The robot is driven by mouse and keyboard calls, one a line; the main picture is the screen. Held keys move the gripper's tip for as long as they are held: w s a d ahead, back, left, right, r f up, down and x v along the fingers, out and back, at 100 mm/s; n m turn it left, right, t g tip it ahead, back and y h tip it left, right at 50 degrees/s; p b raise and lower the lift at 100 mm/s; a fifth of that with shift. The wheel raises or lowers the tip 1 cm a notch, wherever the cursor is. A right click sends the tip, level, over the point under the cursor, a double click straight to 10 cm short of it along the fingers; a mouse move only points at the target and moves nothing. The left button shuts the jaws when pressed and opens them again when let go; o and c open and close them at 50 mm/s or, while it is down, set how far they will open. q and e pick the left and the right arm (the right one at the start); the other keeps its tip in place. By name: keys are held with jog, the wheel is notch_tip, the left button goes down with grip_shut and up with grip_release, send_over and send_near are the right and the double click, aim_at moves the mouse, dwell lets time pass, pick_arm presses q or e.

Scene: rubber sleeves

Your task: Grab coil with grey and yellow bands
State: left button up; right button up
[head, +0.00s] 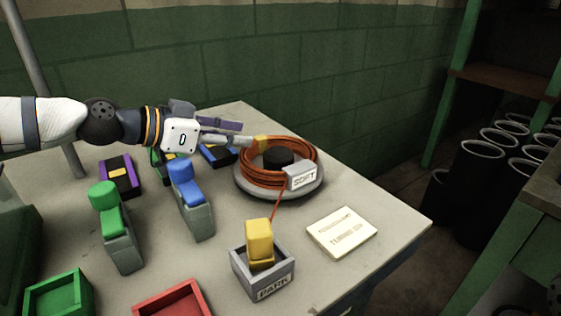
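A coil of orange-brown cable (306,155) lies around a black hub (278,157) on a round grey base (258,190). A yellow band (261,142) shows at its back left, and a grey tag (302,178) reading "SOFT" sits at its front right. My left gripper (246,141) reaches in from the left, with its fingertips at the yellow band. The fingertips overlap the coil's edge in the picture, so I cannot tell whether they touch it or are closed on it. My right gripper is not in view.
A cable runs from the coil to a yellow block (259,240) in a grey "PARK" tray (262,275). Grey holders with green (104,195) and blue (181,171) tops stand left. A cream card (342,231) lies right. Green (58,297) and red (172,301) trays are in front.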

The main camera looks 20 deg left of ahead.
aim_at(255, 140)
pick_arm(q)
jog(key=b+x, duration=0.1)
jog(key=x, duration=0.4)
jog(key=shift+f, duration=0.15)
jog(key=shift+w+d, duration=0.1)
jog(key=shift+r, duration=0.25)
grip_shut()
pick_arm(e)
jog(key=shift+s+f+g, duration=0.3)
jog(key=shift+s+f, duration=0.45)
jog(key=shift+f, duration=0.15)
